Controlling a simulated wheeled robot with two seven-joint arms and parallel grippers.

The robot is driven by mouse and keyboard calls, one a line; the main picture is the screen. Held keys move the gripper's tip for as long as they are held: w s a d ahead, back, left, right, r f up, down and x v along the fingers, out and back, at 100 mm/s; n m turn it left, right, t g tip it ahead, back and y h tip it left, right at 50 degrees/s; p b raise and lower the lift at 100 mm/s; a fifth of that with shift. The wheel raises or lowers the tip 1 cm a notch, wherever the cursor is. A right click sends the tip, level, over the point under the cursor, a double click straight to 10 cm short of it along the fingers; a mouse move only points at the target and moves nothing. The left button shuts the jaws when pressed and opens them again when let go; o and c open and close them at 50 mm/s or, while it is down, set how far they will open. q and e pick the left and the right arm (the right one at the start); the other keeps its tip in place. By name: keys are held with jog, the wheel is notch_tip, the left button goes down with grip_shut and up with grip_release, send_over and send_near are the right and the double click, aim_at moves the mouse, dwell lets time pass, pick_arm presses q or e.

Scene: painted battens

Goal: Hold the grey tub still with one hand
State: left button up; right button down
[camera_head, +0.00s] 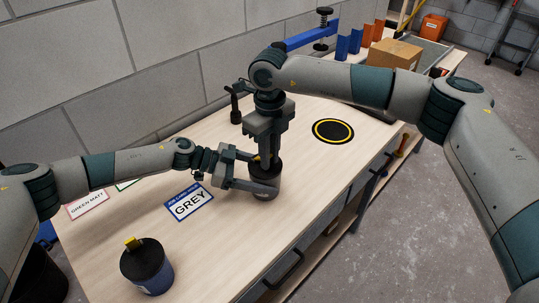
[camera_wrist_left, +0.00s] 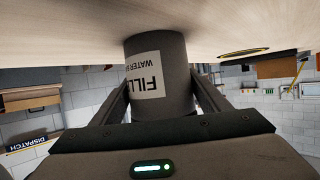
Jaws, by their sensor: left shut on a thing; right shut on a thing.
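The grey tub (camera_head: 266,191) stands upright on the bench, partly hidden by both grippers. My left gripper (camera_head: 262,174) is shut around its side, one finger on each side. In the left wrist view the tub (camera_wrist_left: 178,105) sits between the fingers, upside down in the picture, with a white label (camera_wrist_left: 145,75) reading "FILL" and "WATER". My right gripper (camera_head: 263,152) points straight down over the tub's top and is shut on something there. A bit of yellow shows at its tips, perhaps a lid tab; the grip itself is mostly hidden.
A blue tub (camera_head: 157,283) with a dark lid and yellow tab stands front left. A GREY card (camera_head: 188,202) and GREEN MATT card (camera_head: 87,204) lie left. A black disc with yellow ring (camera_head: 333,131) lies right. A cardboard box (camera_head: 394,53) is farther back.

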jog(key=shift+d+f, duration=0.1)
jog(key=shift+s+d+f+t+y, duration=0.15)
jog(key=shift+f+t+y, duration=0.1)
jog(key=shift+t+y, duration=0.35)
jog(key=c, duration=1.6)
grip_release()
jog(key=shift+c, duration=0.2)
jog(key=shift+r, duration=0.2)
notch_tip(320, 180, up, 12)
jog(key=s+d, duration=0.1)
jog(key=shift+f, duration=0.25)
